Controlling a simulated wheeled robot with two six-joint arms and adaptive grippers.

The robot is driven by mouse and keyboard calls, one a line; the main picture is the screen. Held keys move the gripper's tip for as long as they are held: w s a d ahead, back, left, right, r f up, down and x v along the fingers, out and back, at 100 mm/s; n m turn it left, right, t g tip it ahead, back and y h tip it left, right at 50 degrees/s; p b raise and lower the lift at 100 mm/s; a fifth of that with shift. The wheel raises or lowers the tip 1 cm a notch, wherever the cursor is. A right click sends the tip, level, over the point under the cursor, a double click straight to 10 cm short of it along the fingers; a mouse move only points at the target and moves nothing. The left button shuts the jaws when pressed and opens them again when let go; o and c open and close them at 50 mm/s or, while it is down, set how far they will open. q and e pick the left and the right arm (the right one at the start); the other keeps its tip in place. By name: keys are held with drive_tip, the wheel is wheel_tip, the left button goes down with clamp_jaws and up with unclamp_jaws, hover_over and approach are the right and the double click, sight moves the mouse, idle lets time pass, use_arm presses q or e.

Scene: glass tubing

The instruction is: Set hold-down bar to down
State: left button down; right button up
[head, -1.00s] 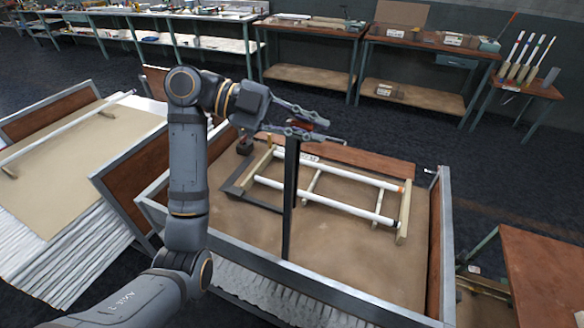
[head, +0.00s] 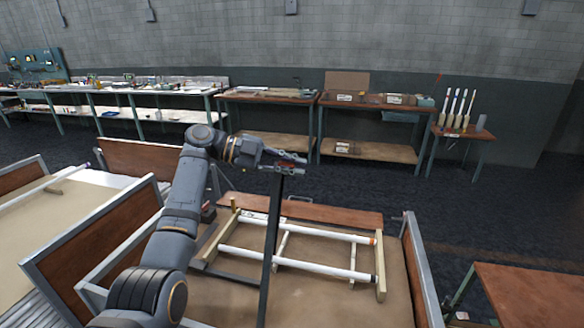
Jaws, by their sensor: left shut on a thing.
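The hold-down bar (head: 270,245) is a long dark flat bar. It stands raised, close to upright, in front of a wooden frame with white glass tubes (head: 303,264). My left gripper (head: 290,163) reaches in from the left at the bar's top end and is shut on it. Small reddish parts show between the fingers, and the exact contact is too small to see. The bar's lower end runs off the bottom of the picture. My right gripper is not in view.
The tubes and frame lie in a shallow crate with metal rims (head: 422,270). Another crate with a brown end panel (head: 97,235) stands at left. A brown table (head: 530,296) is at right. Workbenches (head: 370,102) line the back wall, with dark open floor before them.

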use_arm(q)
drive_tip(key=shift+f, duration=0.35)
drive_tip(key=c, duration=1.3)
unclamp_jaws()
drive_tip(key=shift+w+a, duration=0.1)
drive_tip(key=shift+a, duration=0.1)
drive_tip(key=shift+c, duration=0.2)
drive_tip(key=shift+r, duration=0.15)
drive_tip(key=shift+a+r, duration=0.1)
drive_tip(key=shift+a, duration=0.05)
drive_tip(key=v, duration=1.1)
drive_tip(key=shift+a, duration=0.4)
